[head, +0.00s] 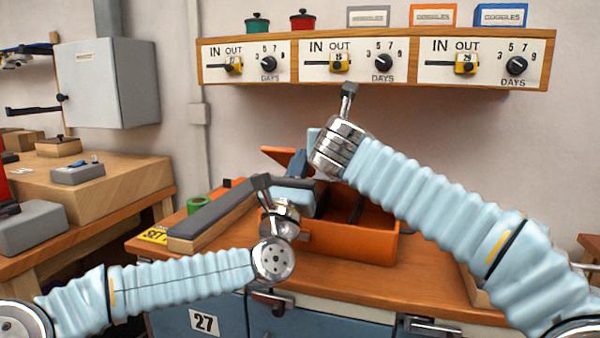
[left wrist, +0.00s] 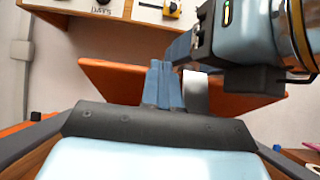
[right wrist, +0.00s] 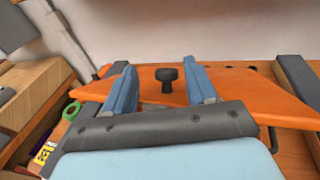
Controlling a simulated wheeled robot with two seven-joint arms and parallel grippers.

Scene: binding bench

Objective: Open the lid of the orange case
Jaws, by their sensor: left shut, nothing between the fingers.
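The orange case (head: 365,240) sits on the wooden bench, partly behind my arms. Its lid (head: 285,158) shows tilted up at the back, and dark inside shows in front of it. My left gripper (head: 296,188) is over the case's left part; in the left wrist view its fingers (left wrist: 165,80) are shut and empty, in front of the orange lid (left wrist: 115,78). My right gripper (right wrist: 160,88) is open, its fingers on either side of the lid's black knob (right wrist: 167,78); whether they touch it is unclear. In the head view its fingers are hidden.
A long grey-topped wooden piece (head: 215,213) lies left of the case, beside a green ring (head: 197,204). A shelf with dial panels (head: 375,60) hangs above. A grey cabinet (head: 108,83) is on the wall at left. The bench right of the case is partly covered by my right arm.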

